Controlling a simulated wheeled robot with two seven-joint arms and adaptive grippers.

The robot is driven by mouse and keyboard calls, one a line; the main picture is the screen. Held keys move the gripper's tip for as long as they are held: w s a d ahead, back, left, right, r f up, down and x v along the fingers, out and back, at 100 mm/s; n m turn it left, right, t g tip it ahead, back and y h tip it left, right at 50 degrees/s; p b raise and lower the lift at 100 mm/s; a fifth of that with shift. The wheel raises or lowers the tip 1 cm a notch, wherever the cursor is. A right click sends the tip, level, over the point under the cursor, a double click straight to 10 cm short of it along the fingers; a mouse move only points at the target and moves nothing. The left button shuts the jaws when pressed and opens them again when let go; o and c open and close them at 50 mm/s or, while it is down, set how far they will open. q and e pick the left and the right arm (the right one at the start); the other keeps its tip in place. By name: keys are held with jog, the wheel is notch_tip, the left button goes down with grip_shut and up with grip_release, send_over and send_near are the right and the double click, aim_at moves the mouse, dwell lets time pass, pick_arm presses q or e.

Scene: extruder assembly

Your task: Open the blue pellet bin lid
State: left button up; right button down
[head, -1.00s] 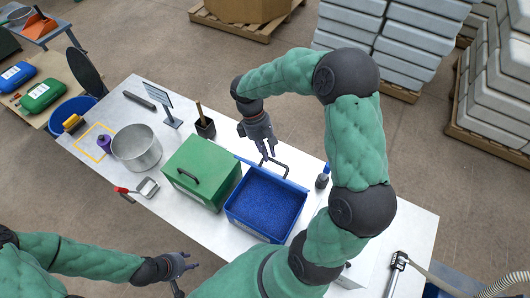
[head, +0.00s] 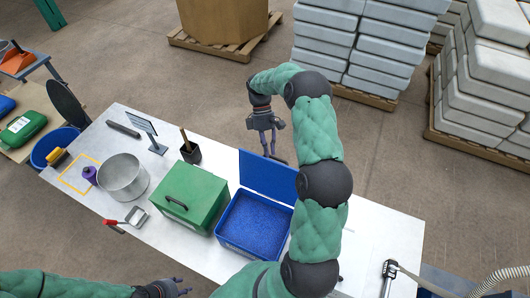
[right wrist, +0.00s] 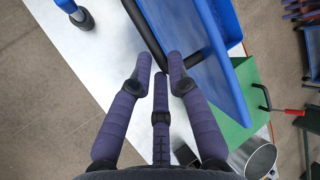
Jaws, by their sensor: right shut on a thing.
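The blue pellet bin (head: 246,250) stands on the white table, full of blue pellets (head: 256,222). Its blue lid (head: 268,176) is raised at the back edge, with its inner face showing in the head view. My right gripper (head: 268,152) is behind the lid's top edge, shut on the black lid handle (head: 279,159). In the right wrist view the purple fingers (right wrist: 160,72) close about the black handle (right wrist: 198,58) beside the blue lid (right wrist: 243,75). My left gripper (head: 181,288) is at the lower edge, away from the bin; its finger opening is unclear.
A closed green bin (head: 192,195) stands directly left of the blue bin. A metal pot (head: 124,178), a red-handled scoop (head: 134,217), a black holder (head: 190,152) and a small sign (head: 150,132) are further left. Table space (head: 378,232) right of the bin is mostly clear.

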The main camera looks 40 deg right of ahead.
jog(key=shift+w+d+f, duration=0.1)
jog(key=shift+d+f, duration=0.4)
jog(key=c, duration=1.3)
grip_release()
jog(key=shift+r, duration=0.15)
jog(key=v, duration=1.1)
jog(key=shift+w+d+r, duration=0.2)
jog(key=shift+w, duration=0.15)
